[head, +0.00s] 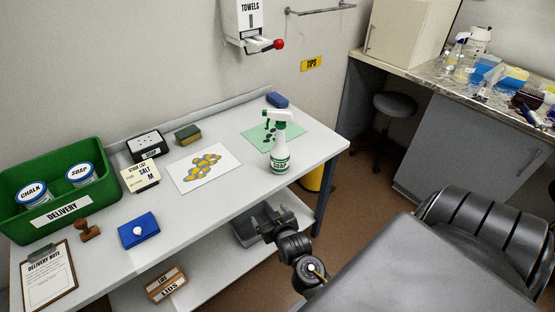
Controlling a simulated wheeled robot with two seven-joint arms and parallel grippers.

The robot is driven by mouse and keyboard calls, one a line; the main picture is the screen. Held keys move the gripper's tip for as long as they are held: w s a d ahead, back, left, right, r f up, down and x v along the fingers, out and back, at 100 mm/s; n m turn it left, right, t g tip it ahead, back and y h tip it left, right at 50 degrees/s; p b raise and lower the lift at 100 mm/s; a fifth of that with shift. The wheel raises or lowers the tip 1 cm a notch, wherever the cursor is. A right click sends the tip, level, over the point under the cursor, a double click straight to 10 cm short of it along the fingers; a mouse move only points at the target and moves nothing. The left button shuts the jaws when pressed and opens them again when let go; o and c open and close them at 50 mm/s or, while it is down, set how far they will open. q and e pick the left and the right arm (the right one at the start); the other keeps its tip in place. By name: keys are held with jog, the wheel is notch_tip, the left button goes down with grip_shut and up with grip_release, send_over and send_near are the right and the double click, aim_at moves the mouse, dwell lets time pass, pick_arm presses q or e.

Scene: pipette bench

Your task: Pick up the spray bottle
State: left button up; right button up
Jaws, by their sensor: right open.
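The spray bottle (280,157) is white with a green trigger head and a green-and-white label. It stands upright on the white table near its right end, at the edge of a green sheet (258,133). My right gripper (268,222) is open and appears empty. It is in front of the table's front edge, nearer to me than the bottle and apart from it. My left gripper is not in view.
The table (215,210) also bears a green delivery crate (95,148) with jars, a blue box (138,230), a sponge (188,134) and a blue block (277,100). A lower shelf (205,265) holds a lids box (166,284). A counter stands at right.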

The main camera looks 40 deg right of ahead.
aim_at(281, 132)
jog(key=w+d+r+m+t+h, duration=0.35)
jog(key=d+r+h, duration=0.35)
jog(key=r, duration=0.5)
jog(key=shift+m+g+y, duration=0.25)
jog(key=shift+g+y, duration=0.1)
jog(key=shift+y, duration=0.15)
jog(key=x, duration=0.5)
jog(key=shift+d+f, duration=0.1)
jog(key=shift+d, duration=0.5)
jog(key=shift+w+d+p, duration=0.2)
jog(key=shift+d+p, duration=0.05)
jog(key=shift+p, duration=0.15)
jog(key=p+x, duration=0.1)
jog(key=x, duration=0.2)
jog(key=shift+w+d, duration=0.15)
jog(key=shift+d, duration=0.15)
jog(key=shift+w+d+f, duration=0.15)
jog(key=shift+w+d, duration=0.05)
jog(key=shift+w, duration=0.25)
jog(key=c, duration=1.6)
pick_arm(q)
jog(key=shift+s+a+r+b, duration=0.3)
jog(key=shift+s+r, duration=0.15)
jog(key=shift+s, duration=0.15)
pick_arm(e)
notch_tip(281, 132, up, 10)
jog(key=shift+r, duration=0.15)
jog(key=shift+c, duration=0.2)
